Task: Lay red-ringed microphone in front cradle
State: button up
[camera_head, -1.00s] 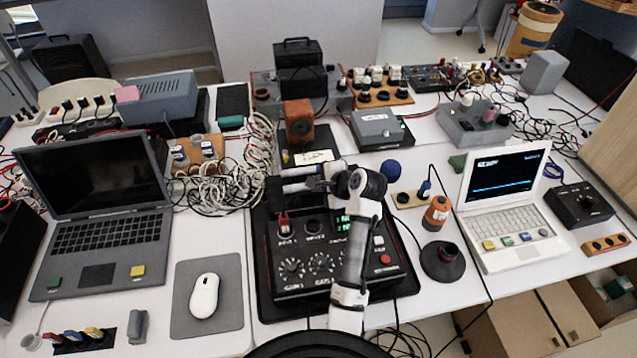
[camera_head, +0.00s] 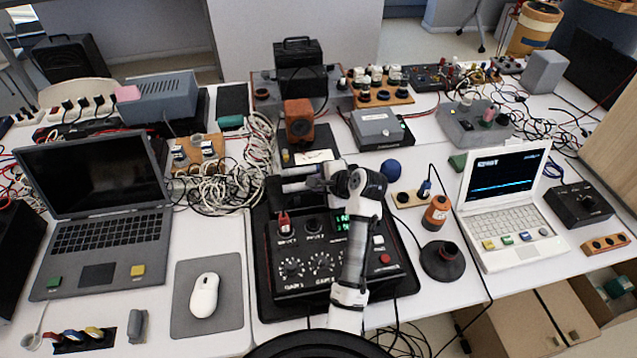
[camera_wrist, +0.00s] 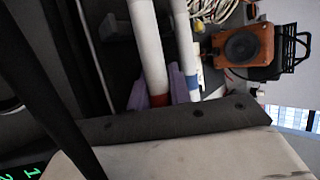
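Two white rod-shaped microphones lie side by side in the wrist view. The red-ringed microphone (camera_wrist: 150,55) is the left one, with its red band low. The blue-ringed microphone (camera_wrist: 187,50) is to its right. Purple pieces (camera_wrist: 137,96) flank the red-ringed one near its band; I cannot tell whether they are cradle or finger parts. In the head view, pale rod shapes (camera_head: 296,187) show behind the control box, left of my gripper (camera_head: 318,184). My gripper is at the rods' right end. Its fingertips are unclear, so its opening and any grasp cannot be told. The front cradle is not clearly visible.
The black control box (camera_head: 312,265) with knobs and green digits is in front of the rods. An orange speaker (camera_head: 299,124) and tangled white cables (camera_head: 228,185) are behind and left. A blue ball (camera_head: 390,168) and orange canister (camera_head: 436,213) stand to the right.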

jog(key=shift+s+f, duration=0.3)
jog(key=shift+f, duration=0.4)
jog(key=shift+d+r, duration=0.1)
jog(key=shift+d, duration=0.1)
jog(key=shift+o, duration=0.6)
jog(key=r+b+v, duration=0.1)
jog(key=b+v, duration=0.1)
jog(key=v, duration=1.2)
jog(key=shift+w+a, duration=0.25)
jog(key=shift+w, duration=0.1)
jog(key=shift+r, duration=0.1)
jog(key=shift+s, duration=0.1)
